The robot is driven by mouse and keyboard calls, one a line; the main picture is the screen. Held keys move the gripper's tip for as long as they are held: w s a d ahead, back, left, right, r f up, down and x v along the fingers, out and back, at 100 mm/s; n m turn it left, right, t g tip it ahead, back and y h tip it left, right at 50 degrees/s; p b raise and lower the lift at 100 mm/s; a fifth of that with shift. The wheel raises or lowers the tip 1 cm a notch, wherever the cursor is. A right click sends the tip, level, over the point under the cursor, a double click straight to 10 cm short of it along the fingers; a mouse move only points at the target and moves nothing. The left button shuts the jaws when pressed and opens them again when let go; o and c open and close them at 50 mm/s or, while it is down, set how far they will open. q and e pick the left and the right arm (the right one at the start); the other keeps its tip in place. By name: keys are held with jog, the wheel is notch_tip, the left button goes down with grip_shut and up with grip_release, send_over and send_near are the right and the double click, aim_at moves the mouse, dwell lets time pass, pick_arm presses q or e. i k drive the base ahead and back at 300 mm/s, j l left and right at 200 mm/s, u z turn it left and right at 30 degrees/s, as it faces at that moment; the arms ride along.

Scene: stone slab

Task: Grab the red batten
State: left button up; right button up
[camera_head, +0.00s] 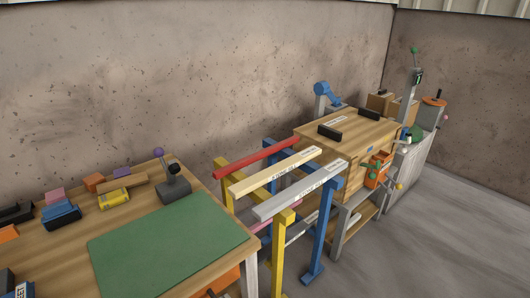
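The red batten (256,158) is a long straight bar in the middle of the head view. It is the rearmost of three battens lying side by side across a stand with yellow (280,248) and blue (325,225) legs. A cream batten (262,179) with a printed label lies in front of it, with a gap between them. A light grey labelled batten (285,200) lies nearest. The top of the red batten shows clear, with nothing on it. Neither of my grippers shows in this view.
A wooden table with a green mat (170,244) stands at left, holding coloured blocks and a grey block with a purple-knobbed lever (174,189). A wooden workbench (352,133) stands right of the battens. A wall rises behind. Grey floor (440,240) is clear at right.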

aim_at(230, 169)
jog(key=i+l, duration=0.2)
jog(key=l, duration=0.15)
jog(key=i+l+u, duration=0.1)
jog(key=l, duration=0.25)
jog(key=i+l+u, duration=0.1)
jog(key=i+l, duration=0.3)
jog(key=l, duration=0.35)
jog(key=i+l+u, duration=0.1)
jog(key=l, duration=0.3)
jog(key=i, duration=0.05)
